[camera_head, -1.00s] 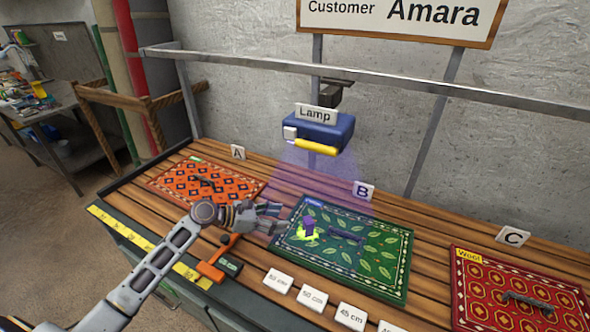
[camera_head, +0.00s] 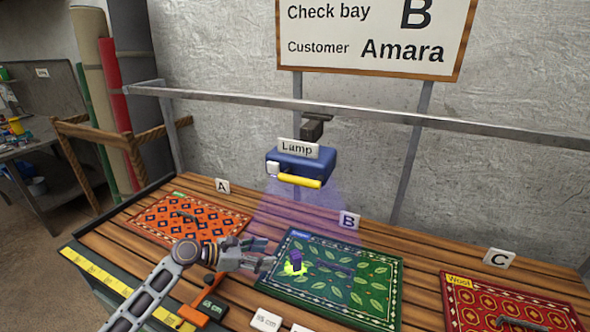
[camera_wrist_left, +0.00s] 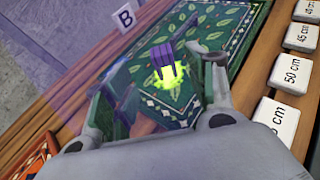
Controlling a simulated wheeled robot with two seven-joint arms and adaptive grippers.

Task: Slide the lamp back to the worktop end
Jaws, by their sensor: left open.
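The blue lamp (camera_head: 300,163) with a yellow bar handle (camera_head: 299,181) hangs from the rail (camera_head: 330,118) above bays A and B. Its violet beam falls over the left part of the green rug (camera_head: 345,295) in bay B. A purple block (camera_head: 296,260) stands on that rug with a glowing yellow-green patch around its foot; the block also shows in the left wrist view (camera_wrist_left: 163,60). My left gripper (camera_head: 268,254) is open and empty, below the lamp at the left edge of the green rug.
An orange rug (camera_head: 185,222) lies in bay A and a red rug (camera_head: 510,305) in bay C. An orange-handled tool (camera_head: 193,314) lies at the front edge near my left forearm. White length blocks (camera_wrist_left: 290,73) line the front. A sign (camera_head: 375,38) stands behind the rail.

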